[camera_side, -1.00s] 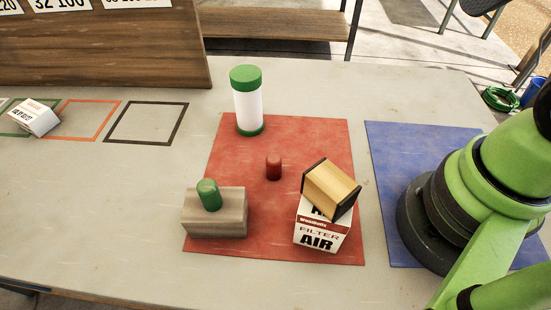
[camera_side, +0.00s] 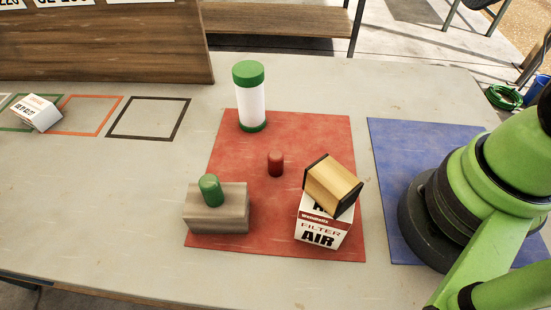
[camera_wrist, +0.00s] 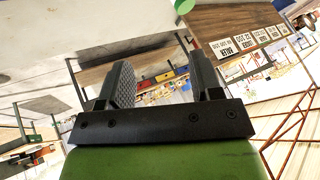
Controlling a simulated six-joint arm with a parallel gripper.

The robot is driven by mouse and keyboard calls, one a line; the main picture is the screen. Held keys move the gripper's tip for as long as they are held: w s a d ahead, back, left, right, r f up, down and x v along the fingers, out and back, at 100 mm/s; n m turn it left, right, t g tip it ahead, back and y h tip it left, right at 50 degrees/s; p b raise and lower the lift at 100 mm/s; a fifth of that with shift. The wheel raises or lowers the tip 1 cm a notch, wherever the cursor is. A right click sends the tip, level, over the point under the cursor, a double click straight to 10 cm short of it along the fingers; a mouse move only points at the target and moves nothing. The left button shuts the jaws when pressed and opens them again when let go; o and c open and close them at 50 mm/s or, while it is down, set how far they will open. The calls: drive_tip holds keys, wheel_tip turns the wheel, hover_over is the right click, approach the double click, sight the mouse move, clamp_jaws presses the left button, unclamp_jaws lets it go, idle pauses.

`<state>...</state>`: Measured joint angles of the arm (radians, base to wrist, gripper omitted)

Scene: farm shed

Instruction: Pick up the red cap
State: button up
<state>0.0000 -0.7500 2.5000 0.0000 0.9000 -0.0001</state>
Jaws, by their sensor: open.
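The red cap (camera_side: 275,163) stands upright on the red mat (camera_side: 258,246), near its middle. It is a small dark red cylinder with a rounded top. In the wrist view my gripper (camera_wrist: 164,80) is open, with nothing between its two fingers. It points away over the shed, and the cap does not show in that view. My gripper is outside the side view, where only my green arm shows at the right, so its distance from the cap cannot be told.
Around the cap stand a white-and-green canister (camera_side: 250,97), a grey-brown block (camera_side: 217,217) with a green cap (camera_side: 210,190) on it, and an air filter box (camera_side: 321,230) with a wooden block (camera_side: 332,184) on top. A blue mat (camera_side: 392,160) lies right. Outlined squares (camera_side: 148,118) lie left.

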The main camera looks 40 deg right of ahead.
drive_tip(key=w+n, duration=0.1)
drive_tip(key=n, duration=0.1)
drive_tip(key=n+g+h, duration=0.2)
drive_tip(key=n+g, duration=0.5)
drive_tip(key=n, duration=2.5)
hover_over(276, 154)
drive_tip(key=f, duration=1.9)
drive_tip(key=shift+d+f, duration=0.1)
drive_tip(key=shift+d, duration=0.15)
wheel_tip(276, 154, down, 4)
drive_tip(key=shift+f, duration=0.2)
drive_tip(key=f, duration=0.5)
drive_tip(key=shift+a+f, duration=0.25)
drive_tip(key=shift+f, duration=0.15)
